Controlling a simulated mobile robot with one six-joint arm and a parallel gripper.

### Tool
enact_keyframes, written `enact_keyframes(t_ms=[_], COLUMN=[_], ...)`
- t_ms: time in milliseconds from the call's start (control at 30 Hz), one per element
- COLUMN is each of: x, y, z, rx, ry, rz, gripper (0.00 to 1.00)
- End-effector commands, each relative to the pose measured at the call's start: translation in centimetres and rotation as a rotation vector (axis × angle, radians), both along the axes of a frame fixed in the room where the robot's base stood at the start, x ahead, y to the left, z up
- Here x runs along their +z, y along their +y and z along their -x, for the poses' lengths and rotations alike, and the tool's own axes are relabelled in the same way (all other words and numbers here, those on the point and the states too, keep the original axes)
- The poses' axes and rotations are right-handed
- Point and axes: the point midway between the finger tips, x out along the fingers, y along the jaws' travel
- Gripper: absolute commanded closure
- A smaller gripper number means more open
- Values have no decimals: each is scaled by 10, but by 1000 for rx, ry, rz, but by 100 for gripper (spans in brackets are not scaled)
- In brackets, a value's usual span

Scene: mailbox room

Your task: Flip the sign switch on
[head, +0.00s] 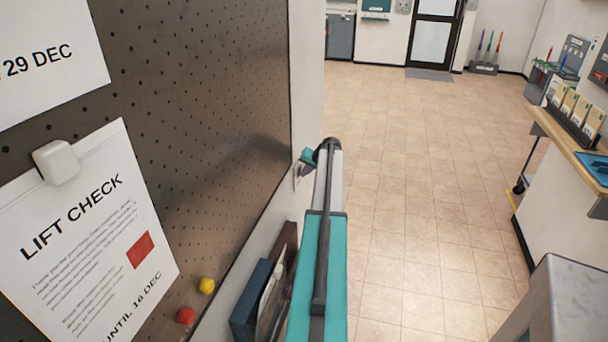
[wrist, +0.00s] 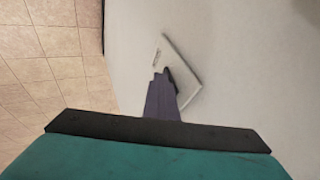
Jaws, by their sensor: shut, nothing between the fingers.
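The sign switch (wrist: 184,72) is a pale square plate on the white wall in the wrist view, turned at an angle in the picture. Small dark lettering shows on its left part. My gripper (wrist: 161,76) is shut and empty, with its dark fingers in front of the plate and their tips over its middle. A dark piece shows just right of the tips, and I cannot tell whether they touch it. The fingers hide the lower left of the plate. In the head view my gripper (head: 302,168) is at the wall beyond the pegboard, and a sliver of the switch plate (head: 297,180) shows beside it.
A dark pegboard (head: 215,110) with pinned notices covers the wall at left. The tiled floor (head: 420,180) is open ahead. A wooden-topped counter (head: 570,145) stands at right.

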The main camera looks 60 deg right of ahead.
Motion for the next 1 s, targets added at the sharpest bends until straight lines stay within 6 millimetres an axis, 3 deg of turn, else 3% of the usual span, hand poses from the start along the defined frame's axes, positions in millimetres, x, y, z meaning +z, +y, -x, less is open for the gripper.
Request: enact_keyframes(t_ms=[1000], x=[21], y=[-4], z=[1], rx=[-4], ry=[-12], rz=[-4], gripper=[100])
